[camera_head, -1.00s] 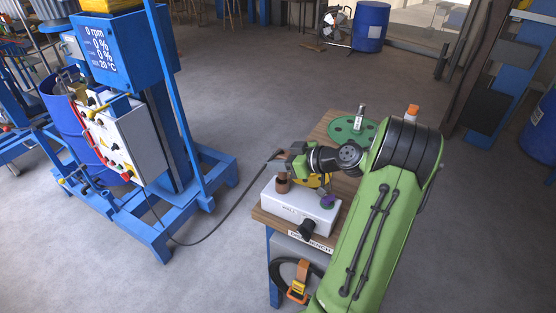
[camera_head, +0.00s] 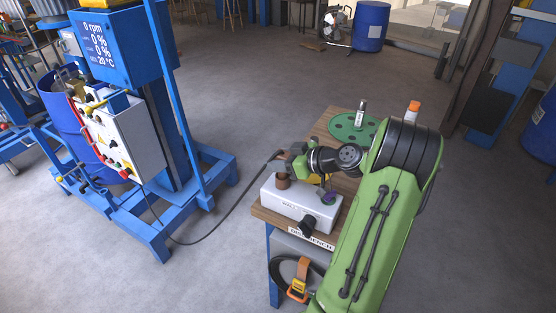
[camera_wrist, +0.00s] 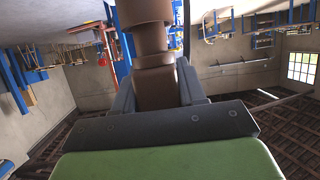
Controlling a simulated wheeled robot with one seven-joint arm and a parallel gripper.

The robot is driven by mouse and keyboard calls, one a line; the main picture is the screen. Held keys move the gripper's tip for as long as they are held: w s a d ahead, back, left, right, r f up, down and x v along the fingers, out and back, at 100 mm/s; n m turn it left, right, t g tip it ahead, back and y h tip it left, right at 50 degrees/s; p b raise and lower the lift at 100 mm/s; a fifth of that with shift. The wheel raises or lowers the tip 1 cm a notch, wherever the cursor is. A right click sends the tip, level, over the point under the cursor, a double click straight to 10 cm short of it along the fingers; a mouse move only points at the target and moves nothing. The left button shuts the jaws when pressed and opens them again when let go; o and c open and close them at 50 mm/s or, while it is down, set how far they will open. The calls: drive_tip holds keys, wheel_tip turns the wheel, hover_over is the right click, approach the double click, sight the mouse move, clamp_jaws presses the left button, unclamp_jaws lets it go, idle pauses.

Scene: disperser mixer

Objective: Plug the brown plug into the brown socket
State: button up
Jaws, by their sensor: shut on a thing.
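My gripper (camera_wrist: 156,92) is shut on the brown plug (camera_wrist: 156,80), which stands between its fingers in the wrist view. In the head view my gripper (camera_head: 288,158) is above the left end of the white socket box. The plug is mostly hidden there; a black cable (camera_head: 240,192) runs from the gripper to the mixer. The brown socket (camera_head: 283,182) rises from the left end of the white box (camera_head: 300,205), just below my gripper. I cannot tell whether plug and socket touch.
A purple socket (camera_head: 328,198) and a black socket (camera_head: 307,224) are on the same box. A green disc (camera_head: 352,126) lies behind on the wooden bench.

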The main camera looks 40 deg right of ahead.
drive_tip(key=shift+f+b, duration=0.5)
drive_tip(key=shift+r, duration=0.1)
drive_tip(key=shift+r+p, duration=0.75)
drive_tip(key=shift+r, duration=0.4)
drive_tip(key=shift+b, duration=0.8)
idle(0.7)
drive_tip(key=shift+f+b, duration=1.25)
drive_tip(key=shift+b, duration=0.05)
drive_tip(key=o, duration=1.2)
